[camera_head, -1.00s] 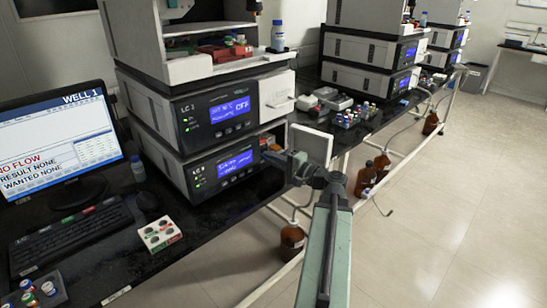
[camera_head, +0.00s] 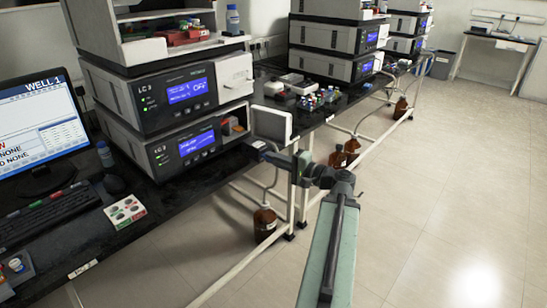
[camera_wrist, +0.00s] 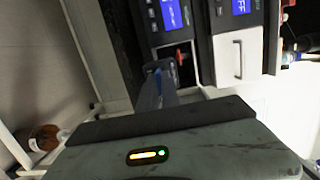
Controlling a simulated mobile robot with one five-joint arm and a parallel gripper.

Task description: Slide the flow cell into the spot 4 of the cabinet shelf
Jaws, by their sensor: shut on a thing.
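My gripper (camera_head: 260,148) is shut, with a small blue-and-pale piece at its tip that I take for the flow cell; the jaws hide most of it. In the wrist view, the gripper's tip (camera_wrist: 156,70) shows blue and lies just in front of an open compartment. That compartment is the cabinet shelf (camera_head: 241,131), in the lower instrument, right of its blue screen. Its white door (camera_head: 272,123) stands open to the right. Something red and orange sits inside, and it also shows in the wrist view (camera_wrist: 181,58). The numbered spots cannot be made out.
The upper instrument (camera_head: 165,92) stands on the lower one. A monitor (camera_head: 38,130), keyboard (camera_head: 45,212) and a white tray of colored caps (camera_head: 125,211) are at left. Brown bottles (camera_head: 265,222) stand below the bench by white rails. The floor at right is clear.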

